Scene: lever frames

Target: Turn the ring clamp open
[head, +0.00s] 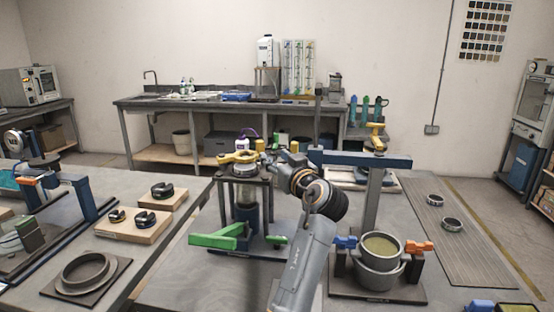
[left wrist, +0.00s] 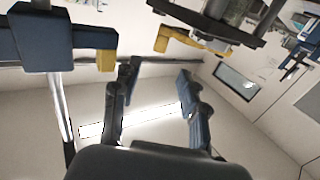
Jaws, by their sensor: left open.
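A yellow ring clamp (head: 240,157) with stubby lugs sits around the top of a dark stand (head: 247,180) near the middle of the head view. A yellow arm beside a dark round plate, which looks like part of this clamp, shows at the top of the left wrist view (left wrist: 178,40). My left gripper (head: 282,157) is just right of the clamp, apart from it. In the left wrist view its two dark fingers (left wrist: 158,88) are spread with nothing between them. The clamp's far side is hard to make out. My right gripper is in neither view.
A blue frame (head: 384,161) with a yellow lever (head: 376,133) stands right of my gripper. A green handle (head: 215,238) sticks out low at the stand. A grey pot (head: 380,265) with blue and orange handles stands in front right. The grey mat (head: 470,255) is mostly clear.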

